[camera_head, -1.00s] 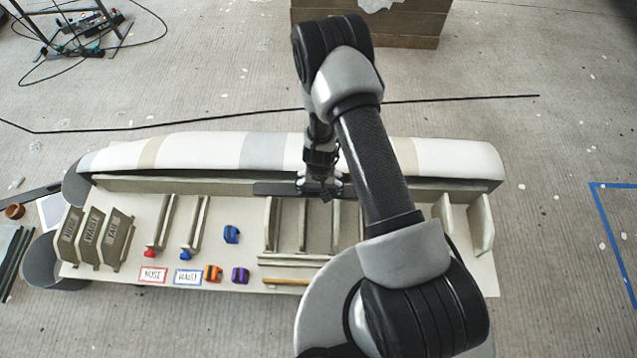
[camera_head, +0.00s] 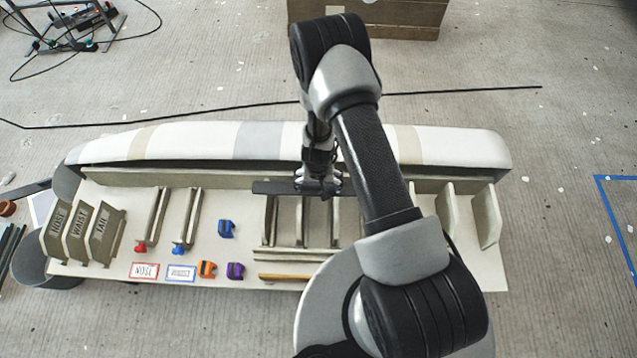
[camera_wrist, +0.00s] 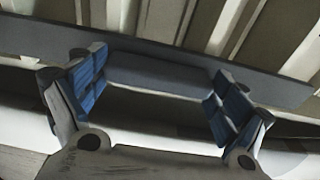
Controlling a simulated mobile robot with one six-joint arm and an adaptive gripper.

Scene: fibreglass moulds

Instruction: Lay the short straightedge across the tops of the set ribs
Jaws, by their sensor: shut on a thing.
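My gripper (camera_head: 318,184) is shut on the short straightedge, a dark grey bar (camera_head: 275,188). In the wrist view the bar (camera_wrist: 45,42) runs across the picture, with its grey grip block (camera_wrist: 160,76) between the blue-padded fingers (camera_wrist: 155,95). The straightedge lies crosswise over the back ends of several pale upright ribs (camera_head: 270,215) in the middle of the board. In the wrist view ribs (camera_wrist: 165,18) show beyond the bar. I cannot tell whether it touches their tops. My arm hides part of the ribs in the head view.
The long white mould (camera_head: 200,145) lies along the back of the board (camera_head: 130,230). Dark labelled ribs (camera_head: 105,235) stand at the left. Red, blue, orange and purple clamps (camera_head: 227,229) and tags (camera_head: 145,270) sit left of centre. Pale ribs (camera_head: 487,215) stand at the right.

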